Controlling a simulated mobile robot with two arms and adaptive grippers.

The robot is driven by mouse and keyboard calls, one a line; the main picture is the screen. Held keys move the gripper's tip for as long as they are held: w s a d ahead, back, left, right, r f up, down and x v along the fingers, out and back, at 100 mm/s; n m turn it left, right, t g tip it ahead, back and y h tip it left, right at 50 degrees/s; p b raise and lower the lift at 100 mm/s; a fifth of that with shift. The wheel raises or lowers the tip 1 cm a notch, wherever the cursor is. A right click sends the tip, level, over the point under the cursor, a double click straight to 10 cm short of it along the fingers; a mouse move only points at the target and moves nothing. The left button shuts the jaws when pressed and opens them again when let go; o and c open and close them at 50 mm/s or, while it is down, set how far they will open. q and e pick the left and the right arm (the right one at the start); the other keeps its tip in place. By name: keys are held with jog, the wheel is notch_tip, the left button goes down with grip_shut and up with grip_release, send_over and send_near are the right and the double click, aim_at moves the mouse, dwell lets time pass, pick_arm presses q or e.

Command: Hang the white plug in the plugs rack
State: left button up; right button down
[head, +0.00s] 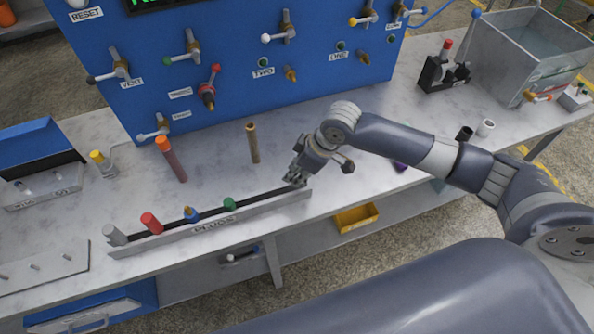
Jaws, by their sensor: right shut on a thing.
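The plugs rack (205,233) is a long low metal holder with a dark slot and the label PLUGS, along the front of the bench. A pale grey-white plug (114,235) stands at its left end, then a red plug (151,222), a blue plug (191,214) and a green plug (229,204). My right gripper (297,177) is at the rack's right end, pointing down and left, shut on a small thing. The fingers hide that thing, so I cannot tell its colour or whether it touches the rack. My left gripper is not in view.
A blue panel (240,90) with valves stands behind. An orange-topped cylinder (170,160) and a brass cylinder (253,143) stand behind the rack. A metal bin (520,55) is at the back right. A white cup (486,128) and a black one (464,133) stand at right.

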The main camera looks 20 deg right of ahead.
jog(key=shift+p, duration=0.45)
dwell(0.6)
jog(key=shift+p, duration=0.45)
jog(key=shift+f+b, duration=0.7)
jog(key=shift+f, duration=1.15)
jog(key=c, duration=1.3)
grip_release()
